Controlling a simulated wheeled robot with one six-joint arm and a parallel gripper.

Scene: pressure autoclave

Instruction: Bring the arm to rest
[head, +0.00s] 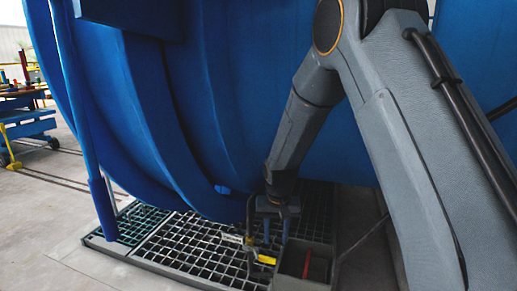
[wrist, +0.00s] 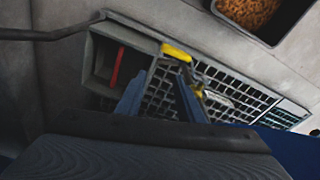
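My arm reaches down from the upper right in the head view. My gripper (head: 267,240) hangs low over the grating, pointing down, in front of the blue autoclave body (head: 150,90). In the wrist view its two blue-grey fingers (wrist: 160,97) stand apart, and I see nothing held between them. A small valve-like fitting with a yellow handle (wrist: 176,52) lies just past the fingertips; its yellow part (head: 265,259) also shows in the head view. I cannot tell whether a finger touches it.
A floor grating (head: 190,250) lies under the vessel. Beside it is a grey open box (wrist: 100,60) with a red bar (wrist: 118,66) inside. A tray of brown granules (wrist: 250,10) shows at the wrist view's top. A blue cart (head: 30,127) stands far left; the floor between is clear.

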